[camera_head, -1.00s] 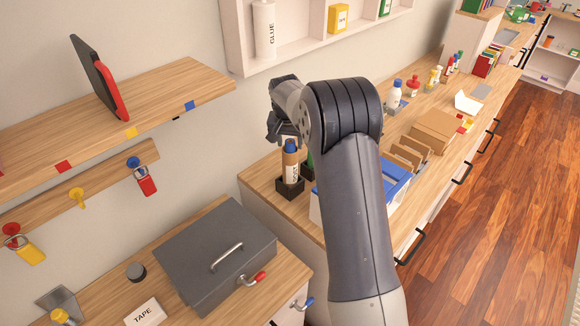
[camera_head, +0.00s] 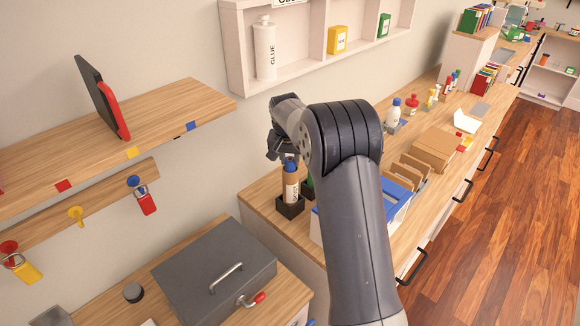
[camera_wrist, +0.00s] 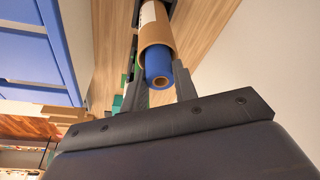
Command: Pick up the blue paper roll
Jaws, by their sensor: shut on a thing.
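The blue paper roll (camera_wrist: 158,68) shows in the wrist view as a blue rolled end with a hollow core, poking out of a brown cardboard sleeve with a white label. My gripper (camera_wrist: 158,88) is shut on it, with one dark finger on each side of the blue end. In the head view the roll (camera_head: 291,185) stands upright in a square black holder (camera_head: 290,207) on the wooden counter. My gripper (camera_head: 285,150) is right at its top and partly hides the blue end. The roll's lower end is hidden inside the holder.
A green item (camera_head: 310,181) stands close beside the roll. A blue and white box (camera_head: 395,194) sits to its right, partly behind my arm. A wall shelf (camera_head: 300,45) with a glue bottle is above. A grey metal case (camera_head: 215,272) lies in front on the left.

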